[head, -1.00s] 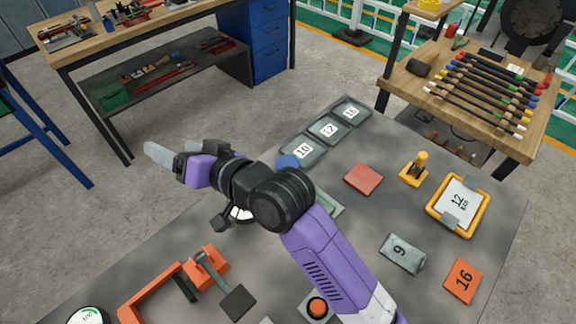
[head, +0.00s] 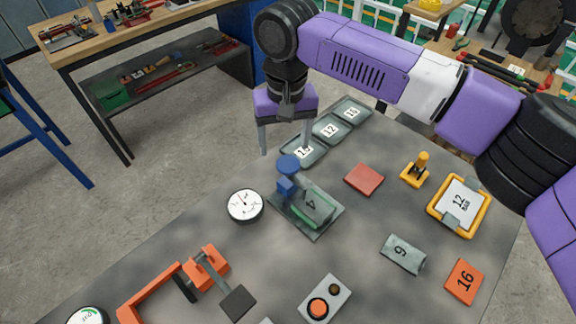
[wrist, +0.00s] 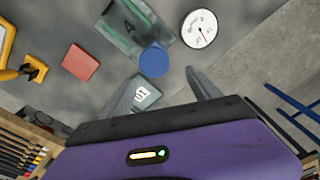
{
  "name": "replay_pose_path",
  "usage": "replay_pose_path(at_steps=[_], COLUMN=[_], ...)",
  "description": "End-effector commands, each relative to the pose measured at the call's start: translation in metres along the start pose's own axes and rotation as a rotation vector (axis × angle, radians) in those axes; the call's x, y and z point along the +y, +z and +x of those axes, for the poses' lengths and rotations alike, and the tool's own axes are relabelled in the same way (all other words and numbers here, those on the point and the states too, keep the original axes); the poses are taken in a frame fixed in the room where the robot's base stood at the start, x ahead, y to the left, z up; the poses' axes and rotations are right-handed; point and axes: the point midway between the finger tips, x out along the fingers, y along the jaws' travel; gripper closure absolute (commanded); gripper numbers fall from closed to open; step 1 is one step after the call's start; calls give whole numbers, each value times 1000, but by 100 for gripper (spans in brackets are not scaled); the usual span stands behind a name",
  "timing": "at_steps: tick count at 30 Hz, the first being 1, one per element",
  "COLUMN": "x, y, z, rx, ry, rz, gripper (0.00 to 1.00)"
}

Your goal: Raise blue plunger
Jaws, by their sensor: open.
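The blue plunger (head: 288,165) has a round blue cap and stands at the back corner of a grey-green fixture (head: 322,224) marked 4. In the wrist view the blue cap (wrist: 154,60) lies ahead of and between the two fingers, apart from them. My gripper (head: 285,151) points down just behind the plunger in the head view, near the table's far edge. Its two fingers are spread wide with nothing between them. The gripper also shows in the wrist view (wrist: 162,82). The lower part of the plunger is partly hidden in the wrist view.
Grey numbered trays (head: 331,129) lie right beside my gripper. A round dial (head: 245,205) lies left of the fixture. A red block (head: 363,180), a yellow-handled piece (head: 415,172) and an orange-button box (head: 323,300) stand around it. An orange clamp frame (head: 150,290) is at front left.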

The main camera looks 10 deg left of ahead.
Motion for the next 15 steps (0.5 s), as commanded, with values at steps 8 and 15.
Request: replay_pose_path(at_steps=[8,15], x=[7,8], y=[12,14], z=[17,54], rx=[-52,-49], ry=[25,24], rz=[39,38], gripper=[28,28])
